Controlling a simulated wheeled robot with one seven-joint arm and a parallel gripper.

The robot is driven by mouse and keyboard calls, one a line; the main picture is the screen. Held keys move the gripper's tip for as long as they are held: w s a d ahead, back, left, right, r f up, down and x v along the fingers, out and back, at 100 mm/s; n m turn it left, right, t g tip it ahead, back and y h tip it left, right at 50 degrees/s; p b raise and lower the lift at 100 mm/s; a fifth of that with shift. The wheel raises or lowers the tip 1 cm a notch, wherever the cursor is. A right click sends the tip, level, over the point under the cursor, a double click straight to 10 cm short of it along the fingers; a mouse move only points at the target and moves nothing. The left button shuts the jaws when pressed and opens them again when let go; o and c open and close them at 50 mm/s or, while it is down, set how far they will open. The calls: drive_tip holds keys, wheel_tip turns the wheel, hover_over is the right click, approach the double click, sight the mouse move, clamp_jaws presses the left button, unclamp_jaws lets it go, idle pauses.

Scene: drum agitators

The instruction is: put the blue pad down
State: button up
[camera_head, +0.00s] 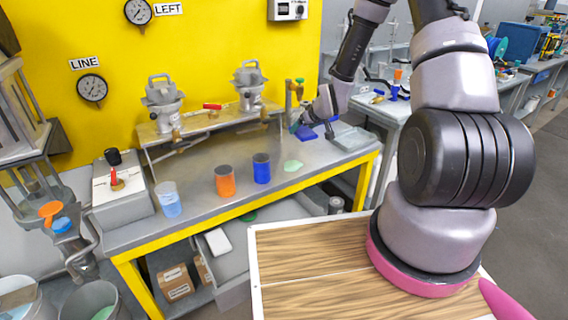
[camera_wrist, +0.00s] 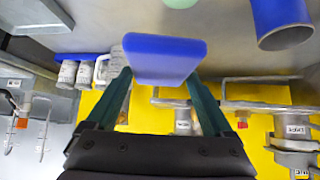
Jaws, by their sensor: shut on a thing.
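The blue pad (camera_wrist: 165,58) is a thick flat slab between the two green fingers of my gripper (camera_wrist: 161,78) in the wrist view. My gripper is shut on it. In the head view, my gripper (camera_head: 318,122) is over the right end of the grey bench top, and the pad (camera_head: 304,133) shows as a small blue patch below the fingers. I cannot tell from the views whether the pad touches the bench top.
A pale green flat piece (camera_head: 293,166), a blue cup (camera_head: 262,169), an orange cup (camera_head: 225,181) and a clear beaker (camera_head: 168,199) stand along the bench (camera_head: 205,195). A grey tray (camera_head: 357,140) lies right of my gripper. Two metal agitators (camera_head: 163,103) stand on the raised shelf behind.

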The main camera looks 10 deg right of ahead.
drive_tip(key=shift+n+y, duration=0.5)
drive_tip(key=shift+n, duration=0.1)
drive_tip(key=a+f, duration=0.1)
drive_tip(key=f, duration=0.1)
drive_tip(key=w+a+f, duration=0.1)
drive_tip(key=a, duration=0.1)
drive_tip(key=shift+f, duration=0.35)
wheel_tip(320, 180, down, 5)
drive_tip(key=shift+a+f, duration=0.15)
drive_tip(key=shift+f, duration=2.4)
drive_tip(key=shift+f, duration=0.1)
